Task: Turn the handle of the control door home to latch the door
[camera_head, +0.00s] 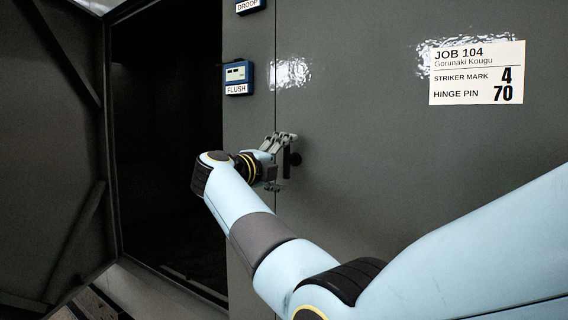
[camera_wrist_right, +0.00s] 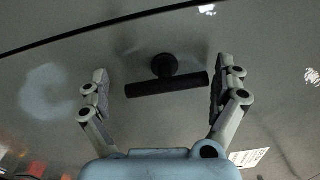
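The control door (camera_head: 400,150) is a grey panel standing closed or nearly so, with a thin seam along its left edge. Its black handle (camera_head: 295,159) is mostly hidden behind my right gripper (camera_head: 279,160) in the head view. In the right wrist view the handle (camera_wrist_right: 167,84) is a T-shaped bar on a round stem, lying nearly level across that picture. My right gripper (camera_wrist_right: 160,92) is open, with one finger beyond each end of the bar and a gap at both ends. My left gripper is not in view.
A white job card (camera_head: 477,73) is on the door at upper right. A blue gauge labelled FLUSH (camera_head: 238,76) and one labelled DROOP (camera_head: 250,6) sit by the seam. At left, another door (camera_head: 50,150) stands open beside a dark cabinet opening (camera_head: 165,140).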

